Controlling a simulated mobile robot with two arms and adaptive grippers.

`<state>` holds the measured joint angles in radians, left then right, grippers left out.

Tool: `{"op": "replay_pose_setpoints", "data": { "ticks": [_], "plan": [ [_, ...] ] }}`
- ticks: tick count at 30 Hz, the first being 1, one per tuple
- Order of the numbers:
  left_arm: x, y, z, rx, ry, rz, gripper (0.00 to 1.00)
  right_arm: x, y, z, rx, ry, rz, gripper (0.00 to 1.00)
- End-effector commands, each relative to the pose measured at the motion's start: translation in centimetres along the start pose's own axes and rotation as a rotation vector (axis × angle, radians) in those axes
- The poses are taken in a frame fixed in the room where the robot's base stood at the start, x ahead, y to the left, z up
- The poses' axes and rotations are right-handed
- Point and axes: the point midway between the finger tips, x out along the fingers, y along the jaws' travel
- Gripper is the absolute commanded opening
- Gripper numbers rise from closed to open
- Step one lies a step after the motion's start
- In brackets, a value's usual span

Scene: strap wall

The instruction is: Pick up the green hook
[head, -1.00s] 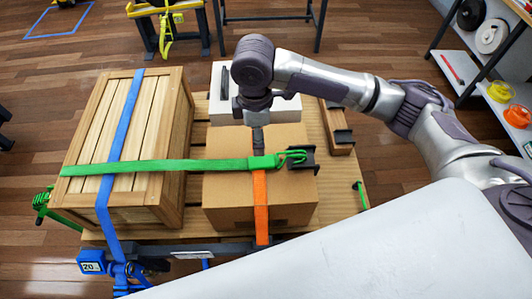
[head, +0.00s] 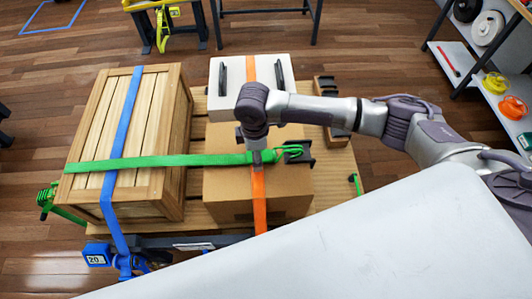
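The green hook (head: 291,151) is a looped end on the green strap (head: 170,162). It lies on the right of the cardboard box top, by a black corner piece (head: 305,158). My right gripper (head: 258,157) points down just left of the hook, over the place where the green strap meets the orange strap (head: 259,195). Its fingers look narrow from above, and I cannot tell if they are open or touching the strap. My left gripper is not in view.
A wooden crate (head: 92,130) with a blue strap (head: 124,125) stands left of the cardboard box (head: 225,190). A white box (head: 232,75) stands behind. A small green piece (head: 355,184) is at the pallet's right edge. Shelves (head: 465,65) stand at the far right.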

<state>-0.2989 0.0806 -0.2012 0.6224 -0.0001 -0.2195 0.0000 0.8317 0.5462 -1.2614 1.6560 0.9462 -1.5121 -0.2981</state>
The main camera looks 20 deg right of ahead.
Motion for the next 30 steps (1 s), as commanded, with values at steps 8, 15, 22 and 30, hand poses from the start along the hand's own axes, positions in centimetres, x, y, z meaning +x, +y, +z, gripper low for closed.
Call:
{"op": "replay_pose_setpoints", "data": {
  "ticks": [8,15,22,30],
  "plan": [
    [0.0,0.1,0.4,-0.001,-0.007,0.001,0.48,0.0,0.0,0.0,0.000,0.000,0.000,0.40],
    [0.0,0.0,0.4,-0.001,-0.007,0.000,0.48,-0.1,0.0,0.0,0.000,0.000,0.000,0.02],
    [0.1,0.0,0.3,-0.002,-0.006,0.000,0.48,-0.1,0.0,0.0,0.001,0.000,0.000,0.02],
    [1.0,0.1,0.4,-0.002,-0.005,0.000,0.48,-2.3,0.2,0.0,0.001,0.003,0.004,0.02]
  ]
}}
